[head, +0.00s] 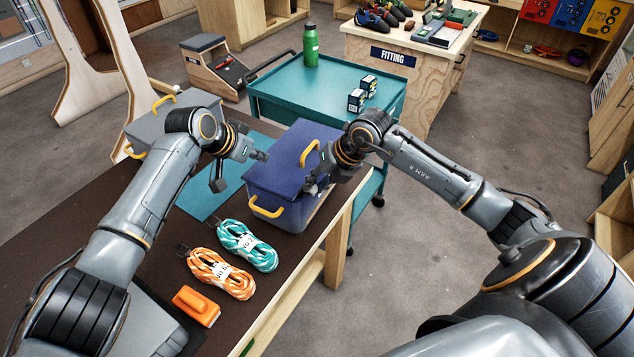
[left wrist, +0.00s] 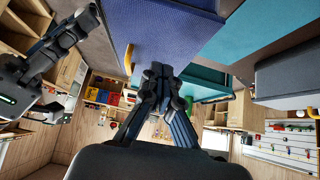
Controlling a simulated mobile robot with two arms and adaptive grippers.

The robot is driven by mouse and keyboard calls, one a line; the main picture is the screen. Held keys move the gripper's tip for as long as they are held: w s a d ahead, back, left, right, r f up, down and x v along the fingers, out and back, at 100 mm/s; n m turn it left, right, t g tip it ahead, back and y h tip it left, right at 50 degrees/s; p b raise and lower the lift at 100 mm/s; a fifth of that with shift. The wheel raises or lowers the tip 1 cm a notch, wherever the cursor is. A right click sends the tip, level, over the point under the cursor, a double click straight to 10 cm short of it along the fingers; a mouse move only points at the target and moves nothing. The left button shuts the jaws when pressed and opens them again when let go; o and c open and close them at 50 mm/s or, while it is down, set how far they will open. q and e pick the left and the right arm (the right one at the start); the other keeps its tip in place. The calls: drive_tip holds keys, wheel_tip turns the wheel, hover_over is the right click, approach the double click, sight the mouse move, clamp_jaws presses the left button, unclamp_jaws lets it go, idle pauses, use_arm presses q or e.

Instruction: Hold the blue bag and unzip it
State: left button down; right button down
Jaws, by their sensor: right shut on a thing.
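The blue bag (head: 282,160) stands on the dark bench top, with a flat lid and yellow handles (head: 266,208) on two sides. My right gripper (head: 316,184) is at the bag's right side, shut on a part of it; its fingers hide the exact spot. In the left wrist view the bag's blue side (left wrist: 165,30) fills the top, beyond my left fingers (left wrist: 163,75). I cannot make out the zip pull.
Teal rope (head: 248,246), orange rope (head: 221,273) and an orange block (head: 196,305) lie in front of the bag. A grey bag (head: 165,122) stands behind left. A teal cart (head: 285,86) with a green bottle (head: 310,48) and small boxes stands behind.

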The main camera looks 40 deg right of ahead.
sight(268, 177)
use_arm(q)
drive_tip(key=shift+d+f, duration=0.1)
drive_tip(key=shift+f, duration=2.4)
drive_tip(key=shift+f, duration=0.7)
